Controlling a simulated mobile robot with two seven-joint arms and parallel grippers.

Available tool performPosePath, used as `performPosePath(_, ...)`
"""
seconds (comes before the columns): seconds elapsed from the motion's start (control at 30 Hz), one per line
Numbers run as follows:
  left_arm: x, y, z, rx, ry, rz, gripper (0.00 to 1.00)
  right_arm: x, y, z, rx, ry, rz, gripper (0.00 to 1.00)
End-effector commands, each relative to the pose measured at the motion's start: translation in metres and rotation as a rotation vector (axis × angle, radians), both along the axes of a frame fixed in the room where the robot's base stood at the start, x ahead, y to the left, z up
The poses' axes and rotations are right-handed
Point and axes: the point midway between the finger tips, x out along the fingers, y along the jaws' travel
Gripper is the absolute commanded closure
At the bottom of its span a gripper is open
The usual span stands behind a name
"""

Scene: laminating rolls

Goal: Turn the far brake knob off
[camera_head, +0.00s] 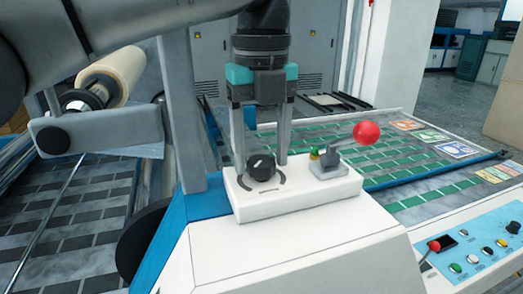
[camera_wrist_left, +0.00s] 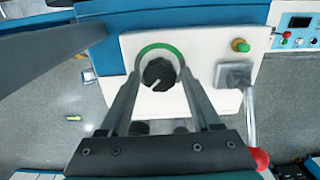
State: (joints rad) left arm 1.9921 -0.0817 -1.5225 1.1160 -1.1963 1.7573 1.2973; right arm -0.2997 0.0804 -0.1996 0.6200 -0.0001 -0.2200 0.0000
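The black round brake knob (camera_head: 262,167) sits on the white raised box on top of the machine. It also shows in the left wrist view (camera_wrist_left: 159,74), with a green arc above it and a pale pointer mark aimed to the lower left. My left gripper (camera_head: 260,160) comes down from above with one finger on each side of the knob. In the left wrist view the gripper (camera_wrist_left: 160,68) is open, with gaps showing between fingers and knob. My right gripper is in neither view.
Close to the right of the knob stand a lever with a red ball (camera_head: 367,132) and a small yellow-green button (camera_head: 315,153). A blue control panel (camera_head: 480,250) is at the lower right.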

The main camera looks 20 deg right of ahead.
Motion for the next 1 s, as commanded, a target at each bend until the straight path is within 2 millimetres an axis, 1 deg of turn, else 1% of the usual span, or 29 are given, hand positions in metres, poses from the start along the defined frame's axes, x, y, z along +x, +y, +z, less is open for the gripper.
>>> performPosePath(0.03,0.0,0.0,0.0,0.001,0.001,-0.001,0.29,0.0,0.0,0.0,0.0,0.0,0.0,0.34)
performPosePath(0.13,0.0,0.0,-0.001,0.001,0.002,-0.002,0.18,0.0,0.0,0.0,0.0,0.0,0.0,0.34)
performPosePath(0.5,-0.001,0.0,-0.001,0.002,0.003,-0.004,0.18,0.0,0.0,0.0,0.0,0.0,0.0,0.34)
performPosePath(0.6,0.0,0.0,0.003,0.002,0.002,-0.004,0.18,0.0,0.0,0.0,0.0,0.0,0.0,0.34)
performPosePath(0.67,0.0,0.0,0.009,0.002,0.002,-0.004,0.18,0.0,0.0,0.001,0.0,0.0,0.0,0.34)
performPosePath(0.77,-0.001,-0.001,0.025,0.0,0.0,-0.003,0.18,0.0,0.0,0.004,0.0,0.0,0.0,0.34)
performPosePath(1.0,-0.001,-0.001,0.077,0.0,0.0,-0.001,0.18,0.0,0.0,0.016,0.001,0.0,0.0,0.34)
